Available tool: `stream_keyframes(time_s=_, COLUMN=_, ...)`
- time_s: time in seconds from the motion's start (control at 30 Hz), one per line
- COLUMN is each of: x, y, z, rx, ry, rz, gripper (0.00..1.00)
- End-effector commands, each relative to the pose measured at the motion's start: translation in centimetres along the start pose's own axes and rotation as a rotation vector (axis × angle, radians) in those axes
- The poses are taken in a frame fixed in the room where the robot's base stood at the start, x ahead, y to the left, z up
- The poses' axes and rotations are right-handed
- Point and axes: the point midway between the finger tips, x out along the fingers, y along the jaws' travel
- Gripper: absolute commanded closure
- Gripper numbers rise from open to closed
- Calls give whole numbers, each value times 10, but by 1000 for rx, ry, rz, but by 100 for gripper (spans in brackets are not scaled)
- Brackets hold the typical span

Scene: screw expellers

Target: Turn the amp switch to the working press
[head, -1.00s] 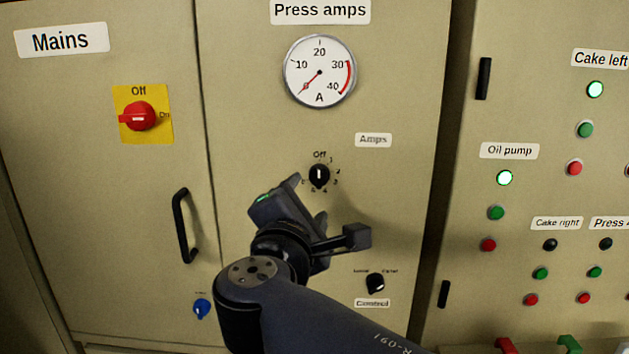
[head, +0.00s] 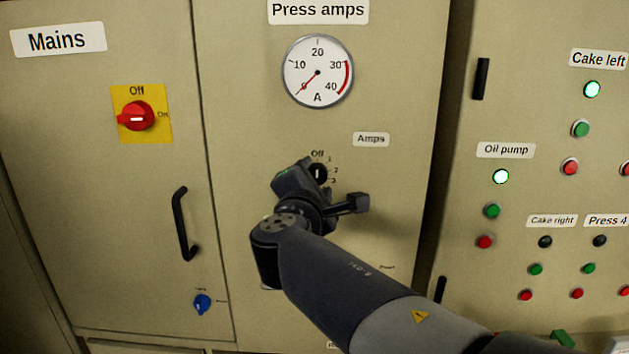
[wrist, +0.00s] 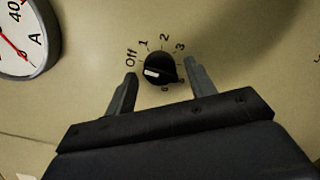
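The amp switch (head: 319,174) is a round black knob with a white mark on the press amps door. It also shows in the wrist view (wrist: 160,68), with Off, 1, 2 and 3 legible around it; lower numbers are partly hidden. Its white mark lies to the left in the wrist view, below the Off label; the exact setting is unclear. My gripper (head: 325,184) is in front of the switch and covers its lower part. In the wrist view the gripper (wrist: 160,72) is open, with a finger on each side of the knob and visible gaps.
The ammeter (head: 318,72) above reads about 0. The red mains switch (head: 136,117) and a black door handle (head: 184,224) are to the left. To the right, lamps for Cake left (head: 592,89) and Oil pump (head: 501,176) are lit, above several buttons.

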Motion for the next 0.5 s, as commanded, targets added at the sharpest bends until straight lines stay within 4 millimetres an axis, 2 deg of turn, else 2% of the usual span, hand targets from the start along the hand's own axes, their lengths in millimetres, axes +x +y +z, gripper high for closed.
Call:
stream_keyframes(time_s=0.07, x=0, y=0, z=0, rx=0, ry=0, rz=0, gripper=55)
stream_keyframes(time_s=0.43, x=0, y=0, z=0, rx=0, ry=0, rz=0, gripper=85)
stream_keyframes(time_s=0.5, x=0, y=0, z=0, rx=0, ry=0, rz=0, gripper=87)
